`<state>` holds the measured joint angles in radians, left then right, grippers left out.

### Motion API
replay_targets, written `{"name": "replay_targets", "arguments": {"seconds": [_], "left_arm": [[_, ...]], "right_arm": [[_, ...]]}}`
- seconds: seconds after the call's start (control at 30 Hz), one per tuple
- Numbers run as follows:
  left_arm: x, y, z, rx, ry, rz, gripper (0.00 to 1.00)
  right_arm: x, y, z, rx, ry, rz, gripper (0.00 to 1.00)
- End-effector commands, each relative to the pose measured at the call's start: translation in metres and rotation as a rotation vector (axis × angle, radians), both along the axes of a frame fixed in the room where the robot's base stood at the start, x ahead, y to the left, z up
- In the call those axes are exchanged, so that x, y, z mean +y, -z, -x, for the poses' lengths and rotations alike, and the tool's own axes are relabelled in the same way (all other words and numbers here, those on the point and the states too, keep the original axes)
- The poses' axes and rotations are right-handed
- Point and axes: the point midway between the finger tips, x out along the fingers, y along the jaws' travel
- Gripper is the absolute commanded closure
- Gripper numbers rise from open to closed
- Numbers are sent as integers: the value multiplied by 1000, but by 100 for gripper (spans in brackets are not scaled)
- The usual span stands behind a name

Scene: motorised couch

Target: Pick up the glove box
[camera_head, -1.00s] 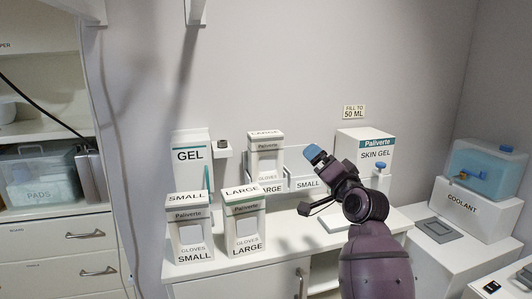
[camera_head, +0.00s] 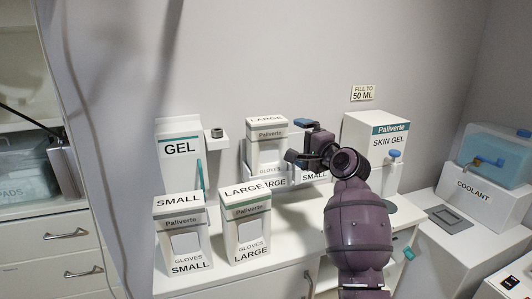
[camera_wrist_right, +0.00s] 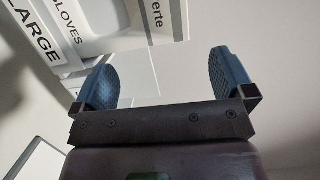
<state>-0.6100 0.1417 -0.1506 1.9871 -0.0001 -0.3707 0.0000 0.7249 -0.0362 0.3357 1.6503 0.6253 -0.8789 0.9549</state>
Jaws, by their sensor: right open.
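Three white Paliverte glove boxes show in the head view. A box marked SMALL (camera_head: 183,238) stands at the front left of the counter, and a teal-edged LARGE box (camera_head: 246,232) stands beside it. Another LARGE box (camera_head: 267,148) is upright in the wall holder behind. My right gripper (camera_head: 299,140) is just right of this rear box, open and empty, with blue fingertips pointing towards it. In the right wrist view the open fingers (camera_wrist_right: 165,82) show a white box (camera_wrist_right: 120,25) with GLOVES and LARGE lettering beyond them. My left gripper is not in view.
A GEL dispenser (camera_head: 181,160) is on the left and a SKIN GEL box (camera_head: 376,150) on the right of the counter (camera_head: 295,222). The holder's SMALL slot (camera_head: 314,177) is next to the rear box. A COOLANT box (camera_head: 486,193) stands further right.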

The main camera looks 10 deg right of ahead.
Motion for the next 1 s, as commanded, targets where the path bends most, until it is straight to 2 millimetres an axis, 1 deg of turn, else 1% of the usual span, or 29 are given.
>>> {"name": "replay_targets", "arguments": {"seconds": [0.03, 0.1, 0.27, 0.43, 0.6, 0.73, 0.93, 1.0], "left_arm": [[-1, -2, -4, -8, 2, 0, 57], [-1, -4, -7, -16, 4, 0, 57], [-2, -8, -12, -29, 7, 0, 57], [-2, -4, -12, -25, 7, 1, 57], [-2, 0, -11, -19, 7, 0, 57], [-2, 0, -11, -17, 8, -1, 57], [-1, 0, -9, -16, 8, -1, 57], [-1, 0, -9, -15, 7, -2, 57]], "right_arm": [[2, 0, -5, 0, 0, 0, 0], [4, 0, -8, -1, 1, 0, 0], [9, -1, -17, -1, -1, 0, 0], [22, -1, -37, -1, -1, 2, 0], [28, 0, -52, -1, 0, 2, 0], [29, -1, -56, -1, 1, 2, 0], [29, -1, -56, -2, 1, 2, 0], [29, -1, -56, -2, 1, 2, 11]]}}
